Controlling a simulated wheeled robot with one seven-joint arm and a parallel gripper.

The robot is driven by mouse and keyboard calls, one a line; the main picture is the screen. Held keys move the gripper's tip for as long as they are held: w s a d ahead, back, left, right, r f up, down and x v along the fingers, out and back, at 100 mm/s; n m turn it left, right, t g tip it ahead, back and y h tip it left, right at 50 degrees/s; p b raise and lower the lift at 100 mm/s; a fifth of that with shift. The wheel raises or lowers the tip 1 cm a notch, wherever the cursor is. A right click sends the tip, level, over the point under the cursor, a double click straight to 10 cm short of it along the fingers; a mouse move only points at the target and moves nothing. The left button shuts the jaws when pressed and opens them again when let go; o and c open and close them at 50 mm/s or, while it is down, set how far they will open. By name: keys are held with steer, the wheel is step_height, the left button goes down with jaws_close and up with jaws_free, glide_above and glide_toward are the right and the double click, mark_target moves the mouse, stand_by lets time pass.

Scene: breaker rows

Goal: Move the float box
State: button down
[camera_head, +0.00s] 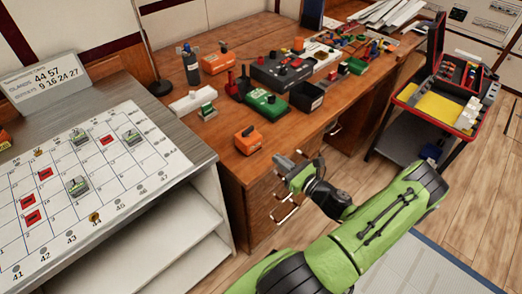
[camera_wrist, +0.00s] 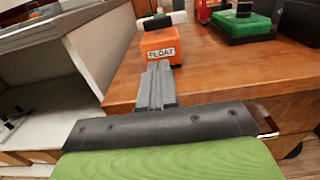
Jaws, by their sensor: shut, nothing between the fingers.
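The float box is a small orange box (camera_head: 248,140) with a dark top, near the front left corner of the wooden desk. In the wrist view the orange box (camera_wrist: 161,46) shows a white label reading FLOAT on its near face. My gripper (camera_head: 281,162) is shut and empty, in front of the desk's edge and to the lower right of the box. In the wrist view the closed fingers (camera_wrist: 157,68) point at the box and overlap its lower front. I cannot tell whether they touch it.
The wooden desk (camera_head: 215,140) holds a green box (camera_head: 267,103), a black bin (camera_head: 306,97) and another orange box (camera_head: 218,61) behind. A grid board (camera_head: 75,190) with several red tiles lies on the left cabinet. Drawer handles (camera_head: 287,212) jut from the desk front.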

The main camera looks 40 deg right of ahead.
mark_target(255, 142)
steer(key=w+b, duration=0.1)
steer(key=w, duration=0.7)
steer(key=shift+w+a+b, duration=0.1)
steer(key=shift+b, duration=0.2)
steer(key=w+p, duration=0.1)
steer(key=w, duration=0.9)
steer(key=w+p, duration=0.1)
steer(key=w, duration=0.5)
steer(key=shift+a+f+p, duration=0.1)
steer(key=shift+a+p, duration=0.15)
steer(key=shift+p, duration=0.05)
steer(key=shift+s, duration=0.1)
